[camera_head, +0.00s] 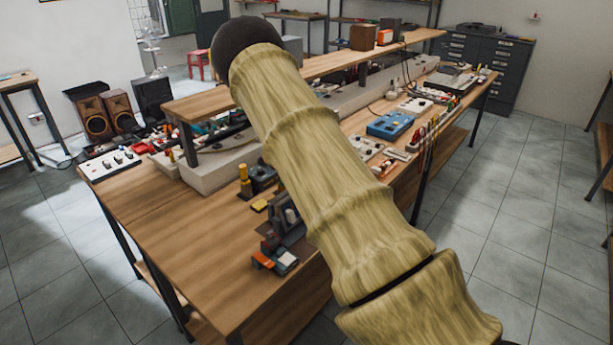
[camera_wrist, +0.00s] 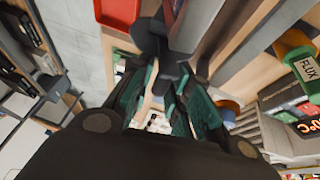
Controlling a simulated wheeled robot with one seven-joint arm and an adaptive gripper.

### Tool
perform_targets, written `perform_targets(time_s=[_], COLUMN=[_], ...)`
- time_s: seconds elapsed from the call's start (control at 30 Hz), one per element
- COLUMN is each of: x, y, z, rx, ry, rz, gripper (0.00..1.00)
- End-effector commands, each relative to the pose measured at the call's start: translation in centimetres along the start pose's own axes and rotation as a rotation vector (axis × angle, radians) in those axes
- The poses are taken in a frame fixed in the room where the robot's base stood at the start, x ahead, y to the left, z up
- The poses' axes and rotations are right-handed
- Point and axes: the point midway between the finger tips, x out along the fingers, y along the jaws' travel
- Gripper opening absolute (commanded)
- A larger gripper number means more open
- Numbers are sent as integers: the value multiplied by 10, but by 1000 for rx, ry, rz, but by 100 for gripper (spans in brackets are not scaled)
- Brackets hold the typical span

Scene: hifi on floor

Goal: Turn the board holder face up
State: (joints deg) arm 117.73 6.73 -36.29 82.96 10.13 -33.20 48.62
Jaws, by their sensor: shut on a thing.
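In the wrist view my gripper (camera_wrist: 158,75) has its two green-padded fingers closed about a dark grey piece (camera_wrist: 150,38), which looks like part of the board holder. The fingers hide much of it, and I cannot tell which way its face points. In the head view my sleeved arm crosses the middle of the picture and I cannot make out my gripper. A dark grey object (camera_head: 284,212) on the near part of the workbench, partly behind my arm, may be the holder.
The wooden workbench (camera_head: 150,222) has bare room at its near left. A red tray (camera_wrist: 118,12) lies near the holder in the wrist view. A FLUX bottle (camera_wrist: 300,62) and a lit display unit (camera_wrist: 308,128) stand at the right. A blue device (camera_head: 388,125) sits farther back.

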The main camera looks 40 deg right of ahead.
Motion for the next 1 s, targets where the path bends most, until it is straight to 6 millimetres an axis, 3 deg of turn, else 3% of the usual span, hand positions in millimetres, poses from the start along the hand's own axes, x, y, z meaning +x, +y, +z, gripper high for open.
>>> perform_targets(time_s=[0.5, 0.53, 0.6, 1.0], x=[3, 3, 4, 8], y=[2, 2, 3, 12], z=[-2, -2, -2, -7], rx=[4, 4, 4, 10], ry=[-5, -5, -5, -7], rz=[11, 11, 12, 22], gripper=[0, 24, 35, 35])
